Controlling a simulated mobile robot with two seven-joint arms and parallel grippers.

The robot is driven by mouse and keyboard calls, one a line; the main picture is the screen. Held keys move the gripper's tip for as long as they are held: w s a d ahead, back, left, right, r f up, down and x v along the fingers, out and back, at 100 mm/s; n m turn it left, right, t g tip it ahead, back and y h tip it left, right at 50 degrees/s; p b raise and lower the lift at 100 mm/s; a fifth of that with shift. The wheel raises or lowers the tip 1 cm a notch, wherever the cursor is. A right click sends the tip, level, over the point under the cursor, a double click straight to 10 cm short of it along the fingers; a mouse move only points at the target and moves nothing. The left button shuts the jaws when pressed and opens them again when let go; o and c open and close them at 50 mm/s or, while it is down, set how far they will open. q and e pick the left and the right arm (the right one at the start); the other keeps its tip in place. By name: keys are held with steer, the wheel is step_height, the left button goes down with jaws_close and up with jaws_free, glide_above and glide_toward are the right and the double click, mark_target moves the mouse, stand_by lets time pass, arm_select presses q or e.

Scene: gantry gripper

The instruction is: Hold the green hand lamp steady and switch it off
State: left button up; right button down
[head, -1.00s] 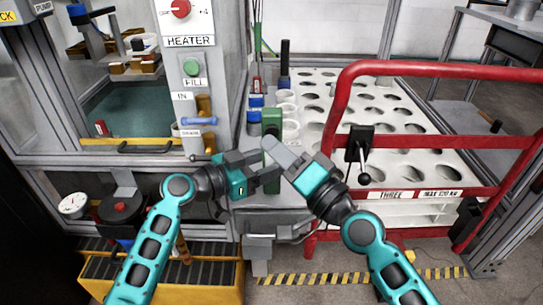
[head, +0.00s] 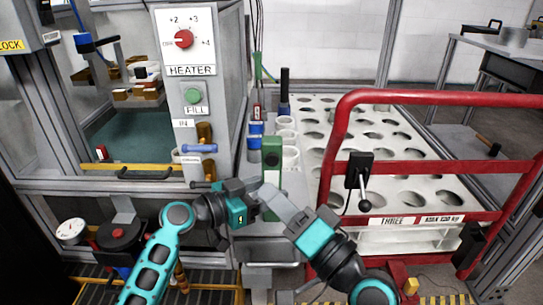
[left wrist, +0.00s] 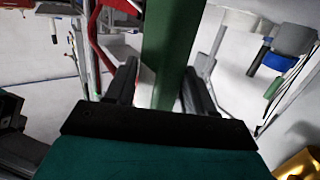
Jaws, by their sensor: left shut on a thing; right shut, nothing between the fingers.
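The green hand lamp (head: 272,155) stands upright at the front of the grey worktop in the head view, with a small darker spot on its upper front. My left gripper (head: 260,202) is shut on its lower part from the left. In the left wrist view the lamp's green body (left wrist: 165,45) runs between the two dark fingers (left wrist: 160,85). My right gripper (head: 268,193) is shut and empty, its tip in front of the lamp's lower body, below the spot. I cannot tell whether that tip touches the lamp or whether the lamp is lit.
A red rail (head: 435,96) and a white rack with round holes (head: 330,130) stand to the right. The heater panel (head: 186,45) is at the left. White cups (head: 289,157) and a blue-banded container (head: 255,141) stand close behind the lamp.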

arm_select(q)
steer(key=o, duration=1)
steer(key=shift+c, duration=0.2)
steer(key=v, duration=1.2)
